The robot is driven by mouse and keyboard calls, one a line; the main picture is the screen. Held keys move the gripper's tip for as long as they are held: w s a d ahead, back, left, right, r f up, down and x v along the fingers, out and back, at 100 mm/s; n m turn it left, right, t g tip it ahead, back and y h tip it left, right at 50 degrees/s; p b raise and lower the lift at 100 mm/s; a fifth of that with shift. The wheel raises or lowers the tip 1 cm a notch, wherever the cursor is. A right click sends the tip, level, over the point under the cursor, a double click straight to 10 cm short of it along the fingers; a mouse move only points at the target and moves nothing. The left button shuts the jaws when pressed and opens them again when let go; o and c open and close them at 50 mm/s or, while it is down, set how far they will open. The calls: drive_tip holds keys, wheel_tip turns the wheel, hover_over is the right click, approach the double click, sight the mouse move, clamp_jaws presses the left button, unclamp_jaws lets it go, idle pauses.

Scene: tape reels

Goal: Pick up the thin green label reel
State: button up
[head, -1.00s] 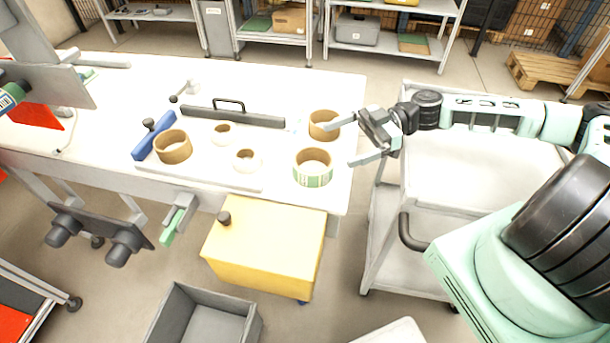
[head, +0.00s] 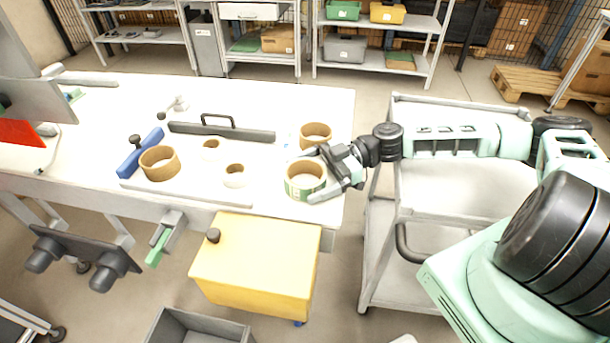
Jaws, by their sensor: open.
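A reel with a green and white label band (head: 305,188) stands flat on the white table near its right end. Its middle is open and its core is tan. My gripper (head: 308,176) reaches in from the right with its jaws apart. One finger shows at the reel's far side and the other at its front right. The near finger covers part of the reel's right side. I cannot tell whether either finger touches it or how high the fingers are.
A tan reel (head: 316,131) stands just behind, close to the far finger. A wider brown reel (head: 160,170) and two small white reels (head: 211,155) (head: 234,181) stand farther left. A dark handled bar (head: 222,132) lies behind them. A yellow box (head: 255,268) is below the table's front edge.

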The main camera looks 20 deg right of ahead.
drive_tip(key=shift+a+f, duration=0.1)
drive_tip(key=shift+a, duration=0.35)
drive_tip(key=c, duration=0.9)
